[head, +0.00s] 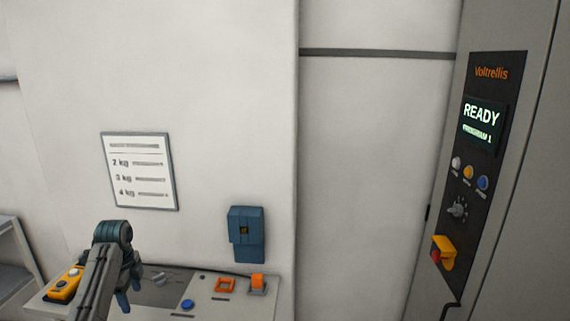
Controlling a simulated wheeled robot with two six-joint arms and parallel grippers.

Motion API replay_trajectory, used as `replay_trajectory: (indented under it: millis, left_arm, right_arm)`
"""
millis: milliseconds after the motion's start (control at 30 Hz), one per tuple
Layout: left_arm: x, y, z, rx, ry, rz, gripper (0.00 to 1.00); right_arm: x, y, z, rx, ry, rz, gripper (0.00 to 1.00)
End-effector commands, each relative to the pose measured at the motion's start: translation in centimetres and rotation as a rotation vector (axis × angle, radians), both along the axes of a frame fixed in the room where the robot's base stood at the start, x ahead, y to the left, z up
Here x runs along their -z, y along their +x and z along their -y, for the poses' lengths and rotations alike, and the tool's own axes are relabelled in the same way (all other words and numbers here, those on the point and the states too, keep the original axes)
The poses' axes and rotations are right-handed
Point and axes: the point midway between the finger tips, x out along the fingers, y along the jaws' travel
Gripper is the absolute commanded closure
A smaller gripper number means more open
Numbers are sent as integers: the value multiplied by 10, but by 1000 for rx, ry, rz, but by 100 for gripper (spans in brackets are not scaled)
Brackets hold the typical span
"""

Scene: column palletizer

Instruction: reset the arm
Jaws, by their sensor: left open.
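My left arm comes in at the lower left of the head view, in front of a grey console. My left gripper (130,293) is open, with its bluish fingers pointing down over the console top. I see nothing between the fingers. My right gripper is not in view.
The grey console (210,303) carries a yellow pendant (65,285), a blue button (187,304) and orange parts (257,283). A blue box (246,234) and a weight chart (139,171) are on the wall. A cabinet panel (478,160) at right reads READY. A shelf (15,265) stands far left.

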Motion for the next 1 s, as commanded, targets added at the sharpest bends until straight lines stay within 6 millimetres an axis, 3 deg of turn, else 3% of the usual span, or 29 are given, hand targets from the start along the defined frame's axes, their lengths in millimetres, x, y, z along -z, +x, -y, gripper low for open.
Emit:
replay_trajectory:
  millis: [267, 467, 700, 833, 1000]
  left_arm:
    - [42, -29, 17, -115, 26, 24, 41]
    - [81, -65, 35, -249, 45, 60, 41]
    - [136, -149, 71, -506, 39, 136, 41]
    - [153, -202, 90, -667, 15, 183, 41]
    - [159, -275, 112, -886, -38, 237, 41]
  right_arm:
    - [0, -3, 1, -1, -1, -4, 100]
    - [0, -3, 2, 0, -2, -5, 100]
    - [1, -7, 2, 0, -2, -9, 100]
    - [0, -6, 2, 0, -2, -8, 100]
    - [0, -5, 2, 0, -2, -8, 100]
